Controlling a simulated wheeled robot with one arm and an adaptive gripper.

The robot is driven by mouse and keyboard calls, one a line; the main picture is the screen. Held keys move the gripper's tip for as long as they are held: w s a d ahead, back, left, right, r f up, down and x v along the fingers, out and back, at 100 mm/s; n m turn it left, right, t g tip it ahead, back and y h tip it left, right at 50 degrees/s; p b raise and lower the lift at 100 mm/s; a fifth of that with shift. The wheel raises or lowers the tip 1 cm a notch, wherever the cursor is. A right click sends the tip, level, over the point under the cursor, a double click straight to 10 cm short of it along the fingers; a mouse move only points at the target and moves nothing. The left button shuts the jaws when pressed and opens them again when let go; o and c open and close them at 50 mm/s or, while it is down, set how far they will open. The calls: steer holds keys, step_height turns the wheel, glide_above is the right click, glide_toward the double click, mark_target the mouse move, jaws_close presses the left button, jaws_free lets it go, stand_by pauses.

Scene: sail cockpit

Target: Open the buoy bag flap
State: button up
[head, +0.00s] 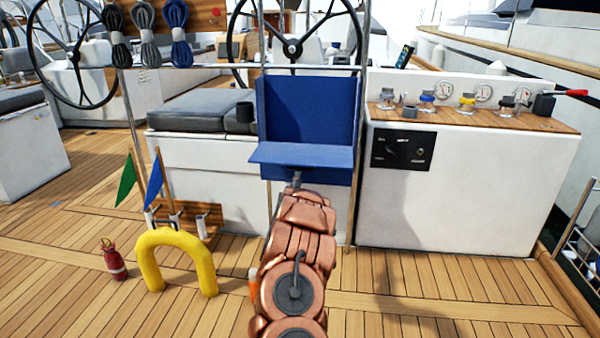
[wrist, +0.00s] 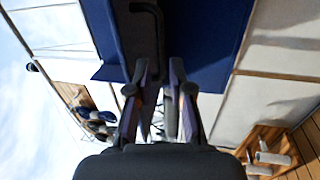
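The blue buoy bag (head: 305,108) is fixed to the front of the white cockpit seat. Its upper part stands open to view. Its flap (head: 300,154) sticks out toward me, about level. My gripper (head: 297,182) is just below the flap's front edge, partly hidden by my arm. A thin black handle (wrist: 157,32) on the blue flap (wrist: 128,45) runs down between the fingertips. The exact contact is dark and hard to see.
A yellow horseshoe buoy (head: 176,248) and a red bottle-like item (head: 114,260) stand on the deck at left. A flag rack (head: 203,225) stands behind them. A white console (head: 470,180) is at right. Planked deck lies clear at front right.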

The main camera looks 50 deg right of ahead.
mark_target(303, 159)
steer(key=shift+b+x, duration=0.95)
steer(key=shift+x, duration=2.35)
jaws_close()
